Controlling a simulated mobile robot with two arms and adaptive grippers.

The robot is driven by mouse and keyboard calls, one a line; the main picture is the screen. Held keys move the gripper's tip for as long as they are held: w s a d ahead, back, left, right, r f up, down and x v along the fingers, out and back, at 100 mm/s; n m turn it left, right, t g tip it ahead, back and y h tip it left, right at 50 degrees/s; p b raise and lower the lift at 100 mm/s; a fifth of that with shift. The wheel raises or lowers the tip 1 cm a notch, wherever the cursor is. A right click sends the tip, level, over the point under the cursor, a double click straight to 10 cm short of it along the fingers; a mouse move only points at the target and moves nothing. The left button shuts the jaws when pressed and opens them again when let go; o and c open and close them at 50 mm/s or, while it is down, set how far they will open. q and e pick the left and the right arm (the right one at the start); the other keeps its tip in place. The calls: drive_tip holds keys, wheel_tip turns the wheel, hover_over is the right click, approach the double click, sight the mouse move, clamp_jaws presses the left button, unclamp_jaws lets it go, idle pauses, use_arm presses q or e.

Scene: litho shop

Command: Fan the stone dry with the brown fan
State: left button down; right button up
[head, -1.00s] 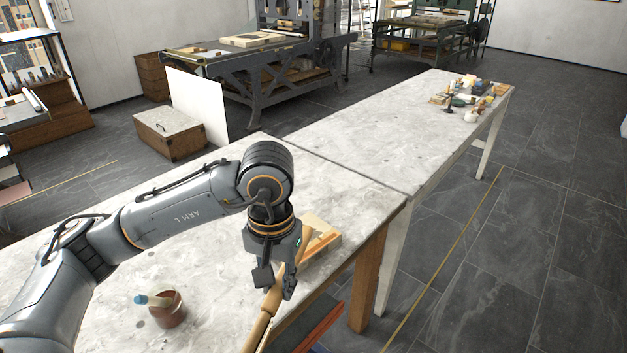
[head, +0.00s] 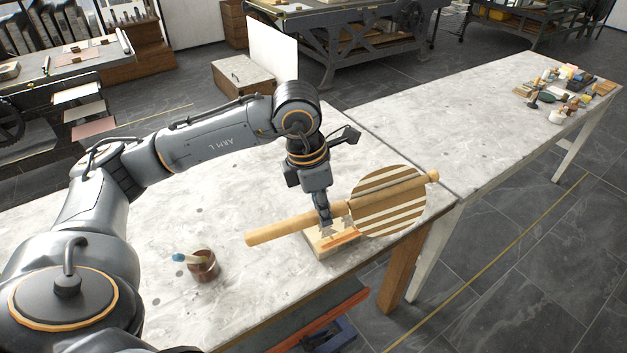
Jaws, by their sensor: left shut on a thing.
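A round fan (head: 385,215) with brown and cream stripes has a long, thick wooden handle (head: 275,231). My left gripper (head: 325,220) is shut on the handle close to the disc. The fan is tilted, with its disc to the right of the gripper and the handle end to the left. A pale block, which looks like the stone (head: 318,248), lies on the near table below the gripper. The handle, gripper and disc hide much of its top. I cannot tell how high the fan is above it. My right gripper is not in view.
A reddish-brown pot (head: 203,268) with a blue-tipped tool stands on the near grey table (head: 170,222), left of the stone. A second table (head: 420,115) adjoins it, with several small items at its far end. The table's front edge is close to the stone.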

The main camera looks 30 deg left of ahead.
use_arm(q)
drive_tip(key=n, duration=0.1)
drive_tip(key=r+n, duration=0.1)
drive_tip(key=shift+a+n+t, duration=0.3)
drive_tip(key=shift+a, duration=0.1)
drive_tip(key=shift+w+a+r+n+y+p, duration=0.15)
drive_tip(key=shift+n+p, duration=0.1)
drive_tip(key=shift+n, duration=0.2)
drive_tip(key=shift+a+r+n+y+p, duration=0.15)
drive_tip(key=shift+n+p, duration=0.1)
drive_tip(key=shift+n, duration=0.2)
drive_tip(key=shift+w+a+f+n+t+y+b, duration=0.15)
drive_tip(key=shift+f+n+b, duration=0.25)
drive_tip(key=shift+f+n, duration=0.5)
drive_tip(key=shift+w+a+f+n+t+y+b, duration=0.1)
drive_tip(key=shift+a+f+n+y+b, duration=0.25)
drive_tip(key=shift+f+n, duration=0.5)
drive_tip(key=shift+w+a+f+n+t+b, duration=0.1)
drive_tip(key=shift+f+n+b, duration=0.45)
drive_tip(key=shift+f, duration=0.55)
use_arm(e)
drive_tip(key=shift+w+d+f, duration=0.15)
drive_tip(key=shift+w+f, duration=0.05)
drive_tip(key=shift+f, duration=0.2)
use_arm(q)
drive_tip(key=shift+s, duration=0.1)
